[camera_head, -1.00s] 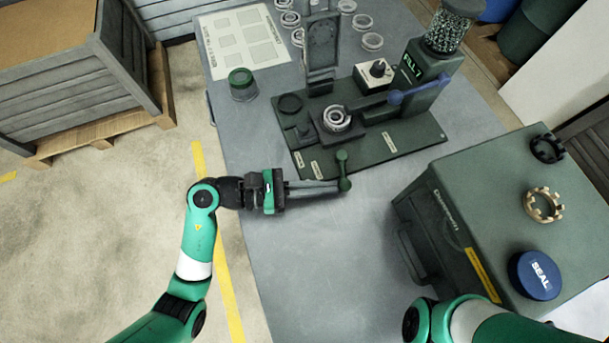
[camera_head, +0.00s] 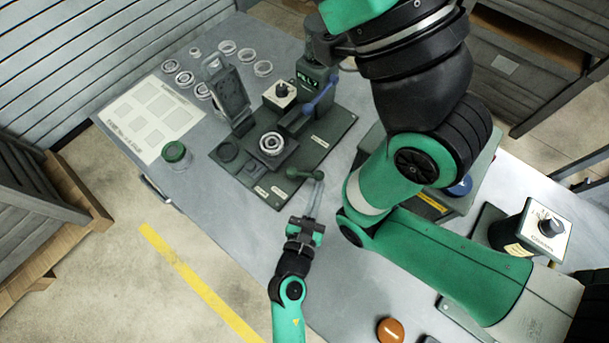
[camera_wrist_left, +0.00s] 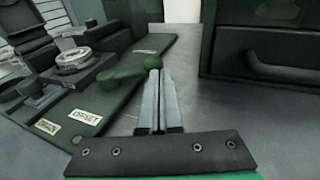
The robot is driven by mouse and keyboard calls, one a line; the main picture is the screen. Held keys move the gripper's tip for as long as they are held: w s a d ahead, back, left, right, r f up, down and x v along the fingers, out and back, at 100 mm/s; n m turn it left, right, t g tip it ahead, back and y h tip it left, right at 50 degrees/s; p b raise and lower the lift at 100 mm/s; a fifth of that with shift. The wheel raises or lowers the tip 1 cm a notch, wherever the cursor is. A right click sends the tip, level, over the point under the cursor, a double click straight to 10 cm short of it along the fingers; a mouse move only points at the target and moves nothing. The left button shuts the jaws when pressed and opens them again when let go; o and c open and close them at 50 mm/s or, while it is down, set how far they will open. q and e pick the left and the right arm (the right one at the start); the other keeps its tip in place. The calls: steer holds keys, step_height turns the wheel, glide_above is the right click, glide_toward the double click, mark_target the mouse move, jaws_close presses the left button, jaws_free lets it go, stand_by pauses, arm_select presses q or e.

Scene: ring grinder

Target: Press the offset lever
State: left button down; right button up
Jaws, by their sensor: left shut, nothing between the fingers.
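The offset lever (camera_head: 306,174) is a green arm with a round knob at each end, at the front edge of the dark green base plate (camera_head: 318,153).
A ring (camera_head: 271,144) sits in the fixture on the plate, beside a blue-handled lever (camera_head: 320,96). A green-lidded jar (camera_head: 175,154) stands at left. A dark green cabinet (camera_wrist_left: 262,55) is right of the fingers. Bare grey table lies in front of the plate.

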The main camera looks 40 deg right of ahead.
arm_select(q)
steer(key=shift+d, duration=0.45)
arm_select(e)
steer(key=shift+r, duration=0.15)
